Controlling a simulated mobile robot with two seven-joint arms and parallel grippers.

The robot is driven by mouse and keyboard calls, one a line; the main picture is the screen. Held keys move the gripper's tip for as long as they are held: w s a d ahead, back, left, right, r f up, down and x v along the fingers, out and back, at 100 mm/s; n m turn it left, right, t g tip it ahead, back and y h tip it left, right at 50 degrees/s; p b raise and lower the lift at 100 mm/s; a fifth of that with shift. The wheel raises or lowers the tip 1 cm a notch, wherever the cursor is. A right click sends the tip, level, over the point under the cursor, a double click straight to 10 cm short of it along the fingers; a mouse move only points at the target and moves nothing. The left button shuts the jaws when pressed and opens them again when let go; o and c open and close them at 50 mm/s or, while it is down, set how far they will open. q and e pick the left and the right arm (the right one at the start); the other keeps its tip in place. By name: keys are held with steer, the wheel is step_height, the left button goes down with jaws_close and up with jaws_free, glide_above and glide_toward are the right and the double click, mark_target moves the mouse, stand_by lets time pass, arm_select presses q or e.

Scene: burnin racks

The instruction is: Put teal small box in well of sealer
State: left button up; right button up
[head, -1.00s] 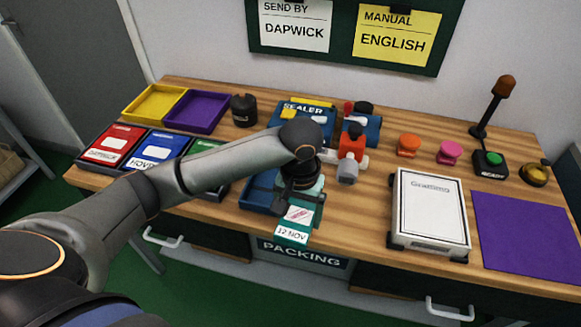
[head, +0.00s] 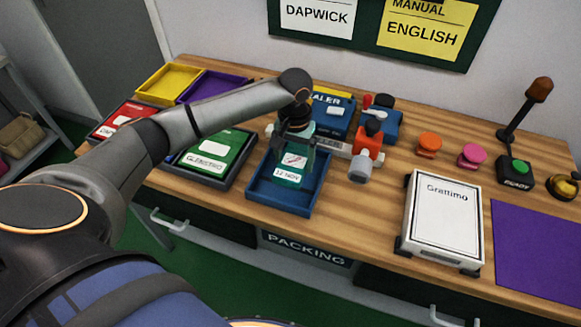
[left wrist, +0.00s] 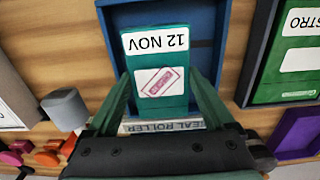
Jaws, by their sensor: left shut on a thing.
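The teal small box (head: 291,166) has a white "12 NOV" label and a pink stamped label. My left gripper (head: 295,143) is shut on it from above. In the left wrist view the box (left wrist: 157,73) lies between the two fingers (left wrist: 160,88). The box is over the blue tray-like well (head: 282,202) at the front of the sealer (head: 334,118), within its outline toward the back. I cannot tell whether it touches the floor of the well. The well's blue rim also shows in the left wrist view (left wrist: 222,42). My right gripper is not in view.
The sealer's red-orange part (head: 368,138) with a grey knob is close on the right. Bare wood lies between.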

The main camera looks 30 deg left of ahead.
mark_target(291, 167)
arm_select(q)
steer(key=shift+w+a+f, duration=0.15)
steer(key=shift+a+f, duration=0.25)
steer(key=shift+f, duration=0.2)
steer(key=shift+w+a+f, duration=0.1)
steer(key=shift+a+f, duration=0.05)
steer(key=shift+f, duration=0.75)
steer(key=shift+a+f, duration=0.1)
steer(key=shift+f, duration=0.8)
steer(key=shift+f, duration=0.1)
steer(key=o, duration=1.2)
step_height(291, 167, up, 12)
steer(key=shift+r, duration=0.15)
